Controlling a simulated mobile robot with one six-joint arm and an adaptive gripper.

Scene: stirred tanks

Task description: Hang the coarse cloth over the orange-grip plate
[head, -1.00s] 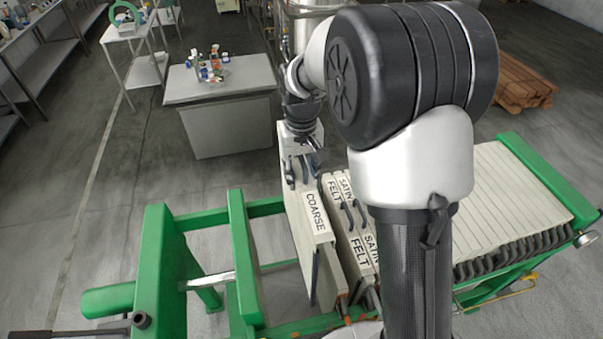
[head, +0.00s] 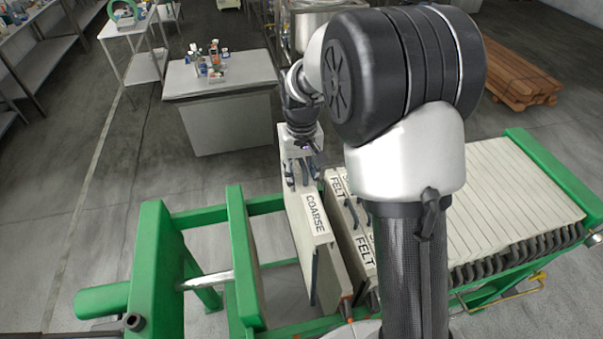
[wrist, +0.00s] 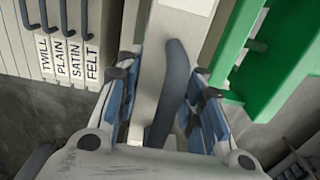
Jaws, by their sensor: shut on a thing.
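A pale slab labelled COARSE (head: 317,228) stands on edge in the green press, left of the FELT slab (head: 365,250). Its pale covering looks like the coarse cloth; I cannot tell cloth from plate under it. My gripper (head: 303,168) is at the far end of this slab. In the wrist view, my gripper (wrist: 163,105) has its fingers on both sides of a dark curved grip (wrist: 172,90) against a pale slab, and is shut on it. A small orange piece (head: 347,303) shows low beside the COARSE slab's near end; which plate it belongs to is unclear.
A row of pale slabs with dark handles (head: 515,195) fills the right of the press. Labels TWILL, PLAIN, SATIN and FELT (wrist: 92,64) show in the wrist view. Green crossbeams (head: 243,255) stand left, with open room between. A bench (head: 225,115) with bottles stands behind.

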